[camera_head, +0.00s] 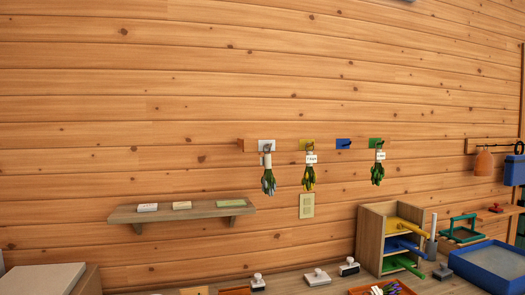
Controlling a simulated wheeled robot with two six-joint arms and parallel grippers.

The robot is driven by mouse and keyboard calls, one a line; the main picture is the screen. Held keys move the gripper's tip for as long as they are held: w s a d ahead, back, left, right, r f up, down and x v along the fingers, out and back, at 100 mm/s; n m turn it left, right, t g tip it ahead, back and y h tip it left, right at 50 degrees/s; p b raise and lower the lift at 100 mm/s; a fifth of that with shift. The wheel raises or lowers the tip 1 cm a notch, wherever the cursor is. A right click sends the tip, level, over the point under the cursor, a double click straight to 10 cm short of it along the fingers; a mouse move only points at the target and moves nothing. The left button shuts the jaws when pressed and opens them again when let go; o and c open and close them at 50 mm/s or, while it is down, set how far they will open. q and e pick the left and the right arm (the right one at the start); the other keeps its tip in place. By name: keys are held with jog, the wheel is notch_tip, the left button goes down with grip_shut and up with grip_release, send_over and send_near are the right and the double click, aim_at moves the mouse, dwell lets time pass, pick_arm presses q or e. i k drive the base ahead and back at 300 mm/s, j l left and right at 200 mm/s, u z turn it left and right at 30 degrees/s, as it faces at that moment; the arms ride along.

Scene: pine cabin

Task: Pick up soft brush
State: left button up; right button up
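I cannot pick out a soft brush for certain in the head view. A small organizer (371,232) on the counter holds tools with a yellow handle (405,225), a blue handle (407,245) and a green handle (407,264) sticking out to the right; their heads are hidden inside. An orange bell-shaped thing (484,162) hangs on the wall at the right; I cannot tell what it is. Neither of my grippers shows.
A wall shelf (183,213) carries small blocks. Several hooks sit on the wall, most with tied green bundles (309,172). Stamp-like items (318,277), an orange tray (362,291) and a blue tray (490,265) stand on the counter (290,285).

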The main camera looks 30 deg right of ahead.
aim_at(441, 274)
jog(key=z, duration=2.05)
jog(key=i+l, duration=0.15)
